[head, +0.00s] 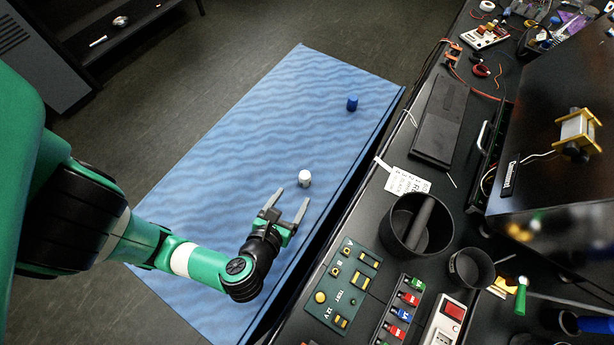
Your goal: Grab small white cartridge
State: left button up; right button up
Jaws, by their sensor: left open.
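A small white cartridge (305,178) stands on the blue, wave-patterned table surface (240,135), near its right side. My left gripper (289,199) is open. Its two fingers point up the picture toward the cartridge, which appears just beyond the fingertips. The gap between the fingers looks empty. From this single view I cannot tell how high the fingers are above the surface. My right gripper does not show.
A blue cylinder (352,103) stands farther back on the blue surface. To the right, a dark bench holds a green test board (343,287), a black bin (416,226), a smaller black cup (471,268) and a black slab (440,120). The blue surface's far left is clear.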

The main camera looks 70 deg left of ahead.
aim_at(304, 176)
pick_arm(q)
jog(key=b+x, duration=0.1)
jog(key=x, duration=0.3)
jog(key=shift+a+f, duration=0.2)
jog(key=shift+a, duration=0.05)
jog(key=shift+w+a+f, duration=0.1)
jog(key=shift+w+a, duration=0.15)
jog(key=shift+w, duration=0.05)
jog(key=b+x, duration=0.2)
jog(key=x, duration=0.2)
jog(key=shift+a+f, duration=0.15)
jog(key=shift+a, duration=0.1)
jog(key=shift+w+a, duration=0.25)
grip_shut()
